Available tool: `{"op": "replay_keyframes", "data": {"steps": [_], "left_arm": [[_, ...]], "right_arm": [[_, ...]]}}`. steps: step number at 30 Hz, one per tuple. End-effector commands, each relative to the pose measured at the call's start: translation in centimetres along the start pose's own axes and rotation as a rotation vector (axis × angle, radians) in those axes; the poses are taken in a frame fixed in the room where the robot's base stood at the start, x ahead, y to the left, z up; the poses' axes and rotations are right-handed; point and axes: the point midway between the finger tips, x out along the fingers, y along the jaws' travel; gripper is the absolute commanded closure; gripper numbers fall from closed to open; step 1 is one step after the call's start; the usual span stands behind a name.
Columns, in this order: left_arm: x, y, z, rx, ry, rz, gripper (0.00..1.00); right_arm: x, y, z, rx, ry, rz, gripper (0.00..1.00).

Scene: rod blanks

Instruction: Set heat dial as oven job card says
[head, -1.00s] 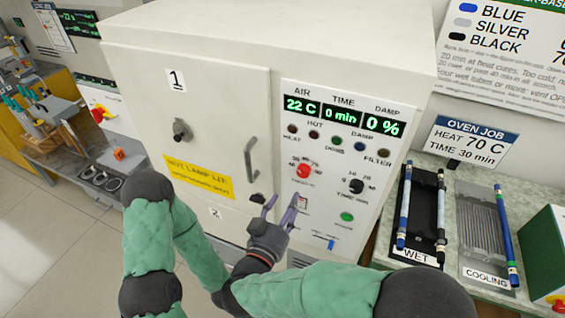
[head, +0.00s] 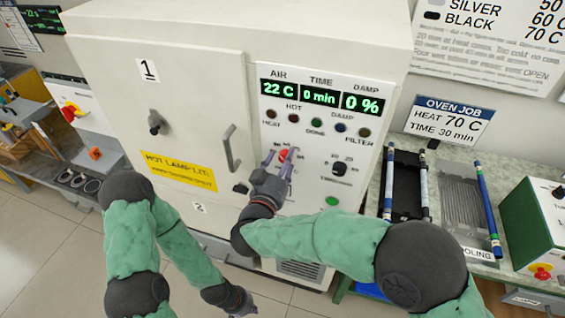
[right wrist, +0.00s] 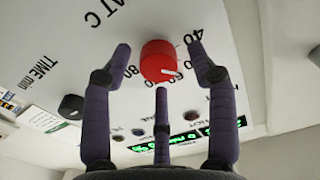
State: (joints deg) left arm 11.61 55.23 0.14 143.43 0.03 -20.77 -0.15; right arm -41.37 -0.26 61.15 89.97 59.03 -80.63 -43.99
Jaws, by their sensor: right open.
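The red heat dial (head: 285,155) is on the oven's white panel, partly hidden by my right gripper in the head view. In the right wrist view the dial (right wrist: 157,58) stands between my right gripper's open fingers (right wrist: 159,54), which look apart from it. Its white mark points to the lower right, around the 60 to 70 figures; I cannot tell the exact setting. The oven job card (head: 449,121) reads HEAT 70 C, TIME 30 min. My left gripper (head: 240,304) hangs low before the oven; its jaws are unclear.
The black time knob (head: 339,168) is right of the heat dial, with a green button (head: 332,201) below it. The display (head: 320,95) reads 22 C, 0 min, 0 %. The oven door handle (head: 231,148) is to the left. Racks with rods stand at right.

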Motion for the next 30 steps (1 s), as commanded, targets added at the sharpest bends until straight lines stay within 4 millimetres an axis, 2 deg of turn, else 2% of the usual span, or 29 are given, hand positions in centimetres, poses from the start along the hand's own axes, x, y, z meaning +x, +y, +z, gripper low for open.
{"op": "replay_keyframes", "data": {"steps": [6,8,12,23,30], "left_arm": [[-0.02,0.0,-0.01,0.0,0.0,0.0,1.0],[-0.02,0.0,-0.01,0.0,0.0,0.0,1.0],[-0.02,0.0,-0.01,0.0,0.0,0.0,1.0],[0.17,-0.06,-0.02,0.0,0.0,0.0,1.0],[0.91,-0.33,-0.04,0.0,0.0,0.0,1.0]], "right_arm": [[0.03,0.0,-0.03,0.0,0.0,0.0,0.41],[0.03,0.0,-0.03,0.0,0.0,0.0,0.56],[0.02,-0.02,-0.07,0.001,0.001,0.0,0.95],[0.06,-0.03,-0.26,0.031,0.005,0.0,0.97],[0.12,-0.02,-0.35,0.153,0.008,0.001,0.97]]}}
